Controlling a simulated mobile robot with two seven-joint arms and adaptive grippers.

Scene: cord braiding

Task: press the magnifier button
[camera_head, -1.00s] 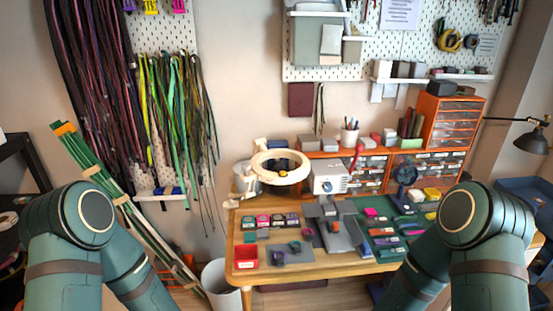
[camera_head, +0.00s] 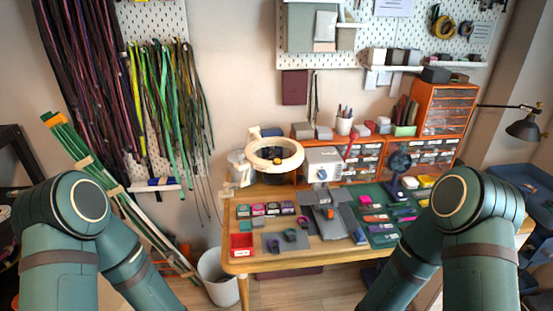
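The magnifier looks to be the cream ring-shaped lamp (camera_head: 274,153) at the back left of the wooden worktable. A small dark and yellow part shows inside its ring. I cannot make out its button at this distance. My two teal arms stand at the lower left and lower right, in front of the table and apart from the magnifier. Both grippers are out of view.
The wooden table (camera_head: 262,263) holds a red tray (camera_head: 241,245), a white box machine (camera_head: 322,164), a green mat (camera_head: 384,236) and a small dark fan (camera_head: 398,166). Orange drawers (camera_head: 443,110) stand behind. A white bin (camera_head: 216,276) is on the floor at left. Cords hang on the wall.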

